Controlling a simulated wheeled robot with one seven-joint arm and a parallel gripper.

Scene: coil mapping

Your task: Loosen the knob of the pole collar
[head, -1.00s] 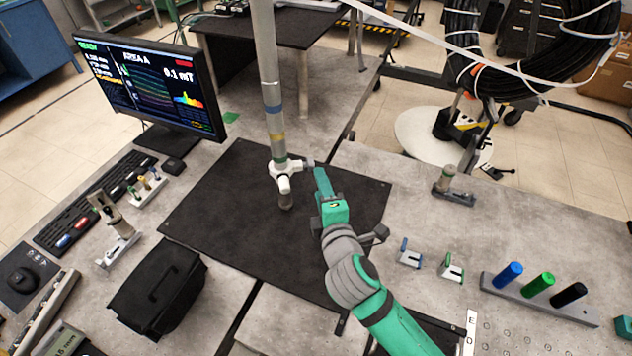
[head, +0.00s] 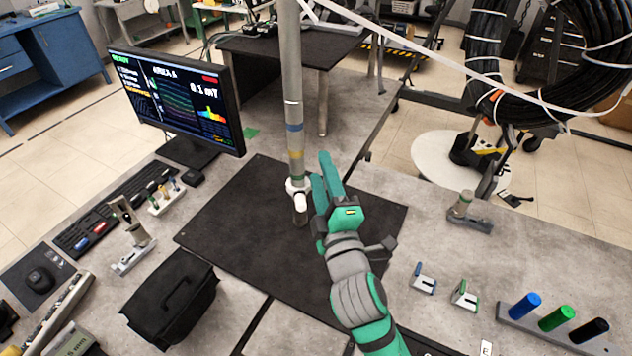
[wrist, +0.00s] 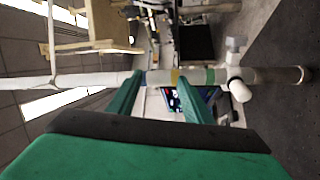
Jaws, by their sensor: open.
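The pole (head: 292,105) stands upright on the dark mat, with blue and yellow bands. Its white collar (head: 297,185) sits low, near the pole's foot, with a white stub or knob (head: 300,201) facing the head camera. My gripper (head: 322,168) is just right of the pole, its two fingers apart and empty. It hides the collar's right side in the head view. In the wrist view, the pole (wrist: 100,80) runs sideways across the fingertips (wrist: 160,82). The collar (wrist: 235,58) and a white rounded knob (wrist: 240,91) lie right of both fingers, outside the gap.
The dark mat (head: 235,235) around the pole is mostly clear. A monitor (head: 185,100) and a black case (head: 165,295) stand to the left. Small clips (head: 424,280) and a rack of coloured cylinders (head: 558,318) are at right. A white cable crosses the upper right.

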